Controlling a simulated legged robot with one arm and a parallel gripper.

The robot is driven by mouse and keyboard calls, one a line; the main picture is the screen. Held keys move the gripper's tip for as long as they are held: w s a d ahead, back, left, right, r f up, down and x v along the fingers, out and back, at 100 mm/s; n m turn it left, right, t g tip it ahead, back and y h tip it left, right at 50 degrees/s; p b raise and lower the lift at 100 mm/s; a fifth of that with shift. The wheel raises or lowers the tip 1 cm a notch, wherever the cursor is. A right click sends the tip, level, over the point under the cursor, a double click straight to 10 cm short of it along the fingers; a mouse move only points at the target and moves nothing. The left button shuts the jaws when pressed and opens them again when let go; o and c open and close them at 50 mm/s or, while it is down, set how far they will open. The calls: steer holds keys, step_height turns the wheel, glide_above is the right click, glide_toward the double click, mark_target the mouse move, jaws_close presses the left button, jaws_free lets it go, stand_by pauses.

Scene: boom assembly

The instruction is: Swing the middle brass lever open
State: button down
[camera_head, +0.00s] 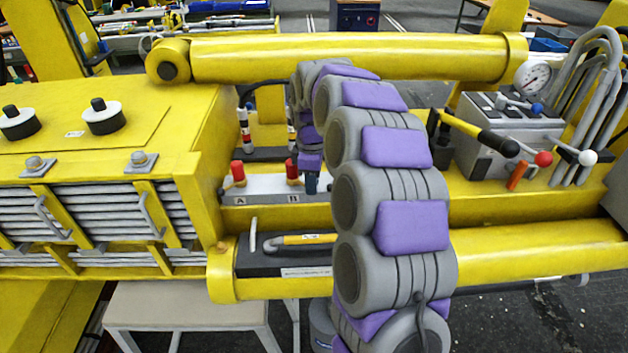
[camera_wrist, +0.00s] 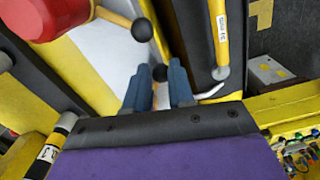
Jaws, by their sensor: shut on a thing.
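In the wrist view my gripper (camera_wrist: 160,82) has its two blue-grey fingers on either side of a small black ball knob (camera_wrist: 160,72). It is shut on this knob, which seems to sit at the end of a thin brass lever. A large red valve cap (camera_wrist: 45,15) with another brass lever (camera_wrist: 113,16) and black ball is at the upper left. In the head view my gripper (camera_head: 312,184) is low at the valve panel (camera_head: 262,188), just right of the red cap by B (camera_head: 292,170). The red cap by A (camera_head: 237,172) stands further left. My arm hides the panel's right part.
A yellow handle (camera_head: 305,239) lies in a dark tray in front of the panel. Thick yellow beams (camera_head: 340,58) run behind and in front. A grey control block (camera_head: 490,140) with several levers and a gauge (camera_head: 533,77) stands to the right.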

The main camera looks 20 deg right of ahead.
steer(key=shift+w+a, duration=0.1)
steer(key=shift+a, duration=0.05)
stand_by(0.5)
steer(key=c, duration=1.3)
jaws_free()
steer(key=shift+o, duration=1.3)
steer(key=shift+w+a+f, duration=0.15)
steer(key=shift+w+a, duration=0.15)
steer(key=shift+a, duration=0.1)
steer(key=shift+o, duration=0.6)
steer(key=shift+s, duration=0.25)
steer(key=shift+w+d+r, duration=0.1)
steer(key=shift+d+r, duration=0.25)
steer(key=shift+d, duration=0.1)
step_height(320, 180, up, 17)
steer(key=a+p, duration=0.1)
steer(key=p, duration=0.1)
